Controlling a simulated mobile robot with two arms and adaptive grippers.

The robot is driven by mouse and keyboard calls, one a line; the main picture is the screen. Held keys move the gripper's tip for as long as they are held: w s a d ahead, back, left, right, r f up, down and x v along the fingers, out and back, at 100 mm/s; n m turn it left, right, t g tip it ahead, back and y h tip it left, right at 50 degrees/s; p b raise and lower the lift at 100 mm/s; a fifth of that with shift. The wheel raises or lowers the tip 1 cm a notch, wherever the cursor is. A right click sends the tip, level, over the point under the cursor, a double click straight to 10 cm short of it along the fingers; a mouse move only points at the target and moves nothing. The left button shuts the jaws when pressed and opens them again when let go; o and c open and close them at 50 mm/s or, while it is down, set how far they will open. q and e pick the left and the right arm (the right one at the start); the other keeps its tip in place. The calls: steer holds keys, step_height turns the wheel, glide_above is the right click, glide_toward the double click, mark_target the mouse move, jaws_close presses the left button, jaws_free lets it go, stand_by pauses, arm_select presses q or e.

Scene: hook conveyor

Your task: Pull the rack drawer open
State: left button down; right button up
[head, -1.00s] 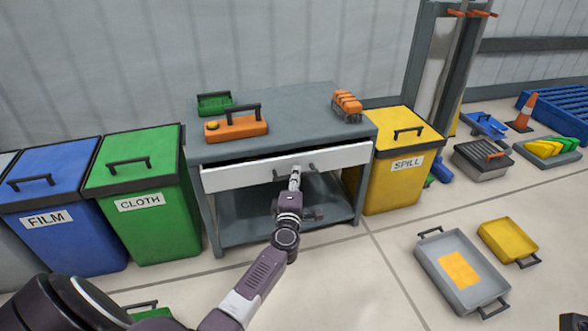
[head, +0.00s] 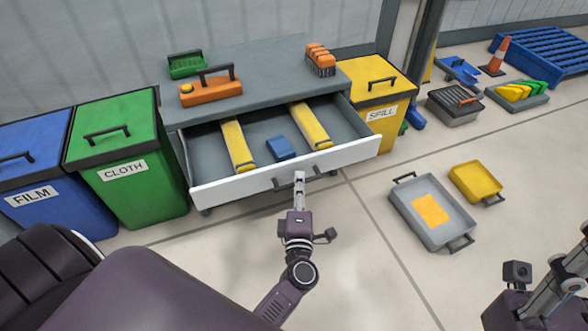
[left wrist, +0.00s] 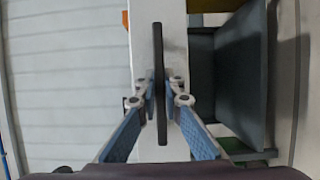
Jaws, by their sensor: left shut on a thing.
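The rack drawer (head: 290,176) has a white front and stands well out from the grey rack (head: 260,72). Inside lie two yellow strips (head: 236,145) and a blue block (head: 281,148). My left gripper (head: 299,178) is at the middle of the drawer front, shut on the dark drawer handle (head: 318,173). In the left wrist view the handle (left wrist: 158,60) runs between the two fingers (left wrist: 159,100), in front of the white panel. My right arm shows at the lower right of the head view; its fingertips cannot be made out.
Green and orange boxes (head: 211,90) and an orange-topped brush (head: 320,60) sit on the rack top. A green CLOTH bin (head: 125,150) stands left, a yellow SPILL bin (head: 378,90) right. Grey and yellow trays (head: 476,181) lie on the floor at right. The floor before the drawer is clear.

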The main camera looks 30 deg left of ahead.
arm_select(q)
steer(key=shift+s+d, duration=0.3)
steer(key=c, duration=2)
jaws_free()
steer(key=shift+c, duration=0.2)
steer(key=v, duration=0.8)
steer(key=shift+d, duration=0.2)
steer(key=shift+s+f, duration=0.1)
